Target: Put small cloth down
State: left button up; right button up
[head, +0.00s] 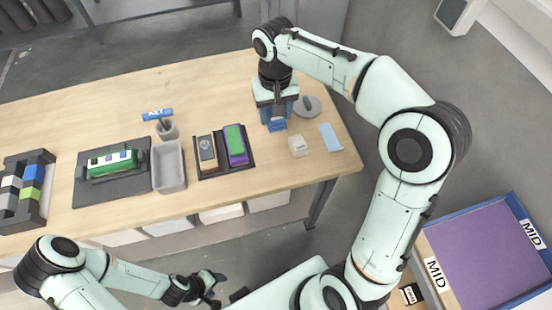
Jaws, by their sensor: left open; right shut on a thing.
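My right gripper (276,112) reaches down over the far right part of the wooden table. It is shut on a blue piece, seemingly the small cloth (278,126), which shows just below the jaws at table level. The gripper hides much of it, and I cannot tell whether it touches the table. A separate light-blue flat piece (330,138) lies on the table to the right. My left gripper (215,287) is open and empty, in front of the table's near edge.
A grey round-based item (308,105) and a small whitish block (298,146) are close to the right gripper. A dark tray (222,173), a grey bin (168,166) and a cup with a blue KEY sign (167,130) stand left. Bare wood (215,95) lies behind them.

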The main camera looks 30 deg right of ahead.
jog(key=b, duration=0.2)
send_over(276, 158)
notch_tip(276, 158, down, 14)
jog(key=shift+w+f, duration=0.1)
pick_arm(q)
jog(key=shift+s+f, duration=0.5)
jog(key=shift+f, duration=0.2)
jog(key=shift+s+f, duration=0.5)
jog(key=shift+f, duration=0.2)
pick_arm(e)
jog(key=shift+f, duration=2.3)
jog(key=shift+f, duration=0.1)
jog(key=shift+f, duration=0.15)
pick_arm(q)
jog(key=shift+s+f, duration=0.1)
pick_arm(e)
jog(key=o, duration=0.9)
jog(key=shift+o, duration=0.2)
jog(key=shift+r, duration=0.55)
pick_arm(q)
jog(key=shift+w+r+p, duration=0.65)
jog(key=shift+r, duration=0.2)
pick_arm(e)
notch_tip(276, 158, up, 12)
jog(key=shift+f, duration=0.25)
